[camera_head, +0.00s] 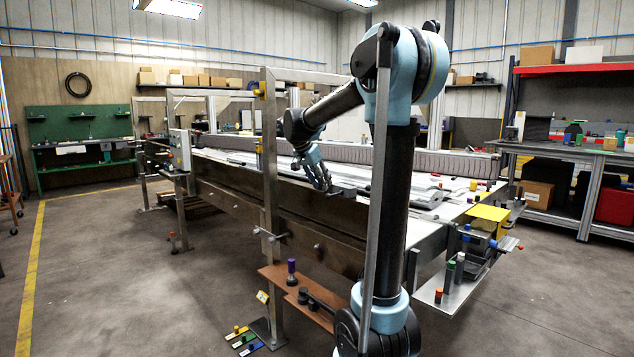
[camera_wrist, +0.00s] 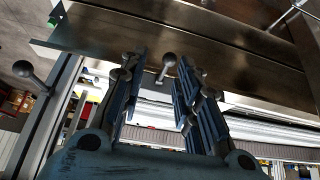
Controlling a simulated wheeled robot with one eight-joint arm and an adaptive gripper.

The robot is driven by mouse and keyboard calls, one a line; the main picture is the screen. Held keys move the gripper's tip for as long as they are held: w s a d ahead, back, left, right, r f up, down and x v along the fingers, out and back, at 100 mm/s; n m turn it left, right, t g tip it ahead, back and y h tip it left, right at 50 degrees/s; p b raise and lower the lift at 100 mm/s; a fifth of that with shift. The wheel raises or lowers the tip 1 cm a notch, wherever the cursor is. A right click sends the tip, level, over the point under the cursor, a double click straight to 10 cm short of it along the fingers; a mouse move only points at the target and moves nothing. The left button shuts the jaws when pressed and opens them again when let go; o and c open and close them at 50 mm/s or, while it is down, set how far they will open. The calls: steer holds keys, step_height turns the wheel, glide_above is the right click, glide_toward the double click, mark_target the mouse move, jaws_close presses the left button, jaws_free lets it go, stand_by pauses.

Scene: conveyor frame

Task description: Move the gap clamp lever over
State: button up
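My gripper (camera_head: 320,182) is over the near edge of the conveyor frame (camera_head: 325,213), pointing down. In the wrist view its two fingers (camera_wrist: 158,72) are spread apart with nothing shut between them. A lever with a round grey ball knob (camera_wrist: 169,60) shows between the fingertips, nearer the right finger; no clear contact shows. A second ball-knob lever (camera_wrist: 23,69) stands to the left, outside the fingers. No label shows which one is the gap clamp lever. In the head view the gripper hides most of what is at its tips.
A metal post (camera_head: 270,170) rises from the frame's near side, left of my arm. A yellow-topped box (camera_head: 488,213) and small bottles stand at the frame's right end. A brown shelf (camera_head: 300,297) with a purple-topped item juts out low in front.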

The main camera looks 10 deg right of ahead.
steer(key=w+d+f, duration=0.2)
steer(key=w+f, duration=0.2)
steer(key=f, duration=0.2)
steer(key=shift+w+d, duration=0.15)
steer(key=shift+d, duration=0.2)
steer(key=shift+f, duration=0.15)
steer(key=shift+c, duration=0.8)
steer(key=c, duration=0.5)
